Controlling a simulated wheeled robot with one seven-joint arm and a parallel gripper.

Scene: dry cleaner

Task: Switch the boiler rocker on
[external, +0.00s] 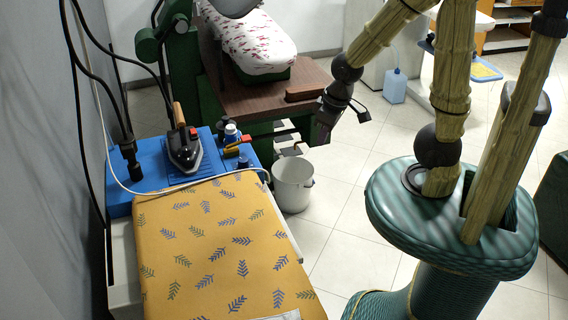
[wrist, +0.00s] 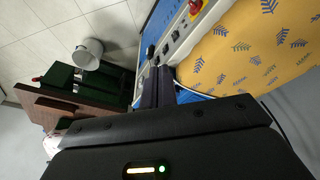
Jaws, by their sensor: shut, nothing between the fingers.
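My gripper (external: 323,132) is shut and empty, in the air to the right of the blue iron station (external: 120,205) and above the floor. In the wrist view its dark fingertips (wrist: 157,75) appear together in front of a pale control panel (wrist: 168,44) on the station's side. The panel carries several small black switches or knobs (wrist: 175,35) and a red button (wrist: 195,6). I cannot tell which one is the boiler rocker, or its position. The panel's face is turned out of sight in the external view.
A yellow leaf-patterned ironing board (external: 205,250) adjoins the station. A white bucket (external: 293,185) stands on the floor below. A green press with a brown tabletop (external: 260,98) is behind.

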